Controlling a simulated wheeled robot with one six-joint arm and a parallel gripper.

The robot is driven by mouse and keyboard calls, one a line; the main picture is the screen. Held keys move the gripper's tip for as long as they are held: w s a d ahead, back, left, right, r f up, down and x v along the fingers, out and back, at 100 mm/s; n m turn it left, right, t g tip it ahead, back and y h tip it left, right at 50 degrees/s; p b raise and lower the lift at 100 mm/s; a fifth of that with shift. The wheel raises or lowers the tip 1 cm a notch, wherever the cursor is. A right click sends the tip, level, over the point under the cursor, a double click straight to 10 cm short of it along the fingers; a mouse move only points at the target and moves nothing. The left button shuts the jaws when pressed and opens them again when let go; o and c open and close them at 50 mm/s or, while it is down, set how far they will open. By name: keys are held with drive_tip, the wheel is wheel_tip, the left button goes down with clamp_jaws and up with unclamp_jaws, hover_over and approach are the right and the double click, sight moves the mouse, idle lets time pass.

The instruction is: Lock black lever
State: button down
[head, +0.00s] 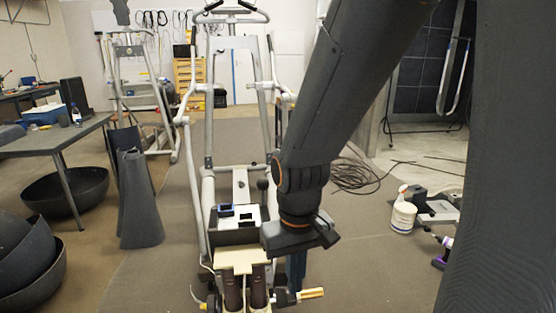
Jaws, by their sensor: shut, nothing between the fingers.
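The elliptical machine (208,140) stands in the middle of the head view, with its grey frame running away from me. A small black knob on a short stem (262,185) stands on its right side, just left of my arm; it may be the black lever, but I cannot tell for certain. A black fitting with a yellow grip (312,293) sits at the machine's near end. My gripper (296,270) hangs low beside the near right part of the machine, beneath my dark arm. It is shut and holds nothing. My wrist hides part of the machine's right side.
A grey table (60,138) and black bowls (28,255) are at left, with a dark cone-like stand (138,200) nearer the machine. Floor between is clear.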

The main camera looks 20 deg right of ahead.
drive_tip(key=shift+w+r, duration=0.1)
wheel_tip(320, 180, up, 28)
drive_tip(key=m+t+h+p, duration=0.15)
drive_tip(key=t+p, duration=0.25)
drive_tip(key=p, duration=0.8)
hover_over(262, 181)
drive_tip(key=s+a, duration=0.2)
drive_tip(key=s, duration=0.2)
drive_tip(key=shift+s+d+m, duration=0.1)
drive_tip(key=shift+s+m, duration=0.05)
drive_tip(key=shift+m, duration=0.3)
drive_tip(key=p+x, duration=0.1)
drive_tip(key=x, duration=0.3)
drive_tip(key=p+x, duration=0.1)
drive_tip(key=x, duration=0.4)
drive_tip(key=p+x, duration=0.2)
drive_tip(key=x, duration=0.2)
drive_tip(key=shift+s+f, duration=0.25)
drive_tip(key=shift+f, duration=0.3)
wheel_tip(262, 181, down, 3)
drive_tip(key=b, duration=0.3)
drive_tip(key=shift+s, duration=0.1)
